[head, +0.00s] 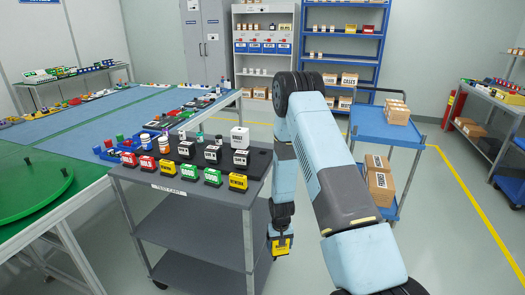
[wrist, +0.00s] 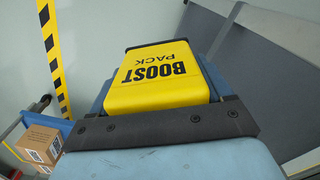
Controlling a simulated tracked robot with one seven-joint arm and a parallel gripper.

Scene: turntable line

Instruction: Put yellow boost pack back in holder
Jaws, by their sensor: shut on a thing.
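The yellow boost pack (head: 281,247) hangs below my gripper (head: 281,235) in the head view, beside the right side of the grey cart and below its top. In the wrist view the pack (wrist: 165,75) shows black "BOOST PACK" lettering, upside down. My gripper is shut on it, with a dark jaw bar (wrist: 155,128) across its near edge. On the cart top a dark rack (head: 262,153) holds several black units with white labels; which part is the pack's holder I cannot tell.
The grey cart (head: 165,179) carries a front row of red, green and yellow packs (head: 238,182), plus small bottles and a white box (head: 240,137). A blue trolley (head: 395,132) with cartons stands to the right. A green turntable (head: 35,190) is at left.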

